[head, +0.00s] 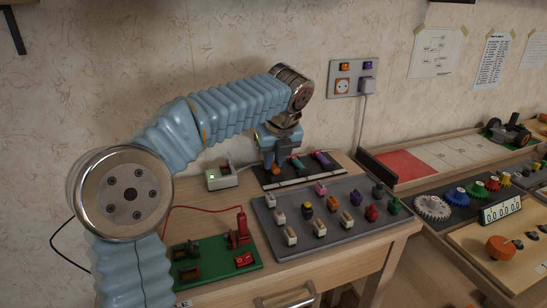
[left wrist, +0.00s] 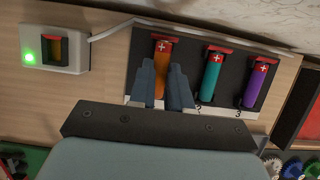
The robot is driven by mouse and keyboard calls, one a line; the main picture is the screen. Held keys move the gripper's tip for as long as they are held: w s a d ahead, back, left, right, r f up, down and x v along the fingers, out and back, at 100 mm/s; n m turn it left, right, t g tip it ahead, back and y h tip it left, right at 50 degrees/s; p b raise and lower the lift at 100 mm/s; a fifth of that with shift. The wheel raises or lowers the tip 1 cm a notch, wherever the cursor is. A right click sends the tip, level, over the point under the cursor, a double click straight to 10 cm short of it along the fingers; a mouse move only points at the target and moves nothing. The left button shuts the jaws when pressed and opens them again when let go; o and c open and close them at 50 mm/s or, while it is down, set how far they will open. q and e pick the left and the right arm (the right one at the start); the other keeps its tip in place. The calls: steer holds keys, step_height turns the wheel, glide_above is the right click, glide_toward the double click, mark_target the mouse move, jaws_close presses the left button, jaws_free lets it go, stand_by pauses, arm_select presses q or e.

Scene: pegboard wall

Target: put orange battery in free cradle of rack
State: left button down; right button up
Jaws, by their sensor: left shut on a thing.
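The orange battery (left wrist: 161,54) lies in line with the leftmost cradle of the black rack (left wrist: 204,52), its red plus-marked end towards the back. It also shows below the gripper in the head view (head: 275,170). My left gripper (left wrist: 163,68) is shut on it, one finger on each side; in the head view the gripper (head: 272,158) points down over the rack's left end. Whether the battery rests fully on the cradle is hidden by the fingers. A teal battery (left wrist: 212,76) and a purple battery (left wrist: 258,82) lie in the other two cradles. My right gripper is not in view.
A white charger box (left wrist: 55,64) with a lit green lamp stands left of the rack. A grey tray of coloured connectors (head: 278,242) lies in front, and a green board with red parts (head: 215,267) lies front left. A cable runs behind the rack.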

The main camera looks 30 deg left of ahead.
mark_target(274, 164)
arm_select(q)
steer(key=shift+f+b, duration=0.35)
steer(key=shift+f, duration=0.35)
steer(key=c, duration=1)
jaws_free()
steer(key=shift+r, duration=0.1)
steer(key=shift+r+p, duration=0.55)
steer(key=shift+r, duration=1.9)
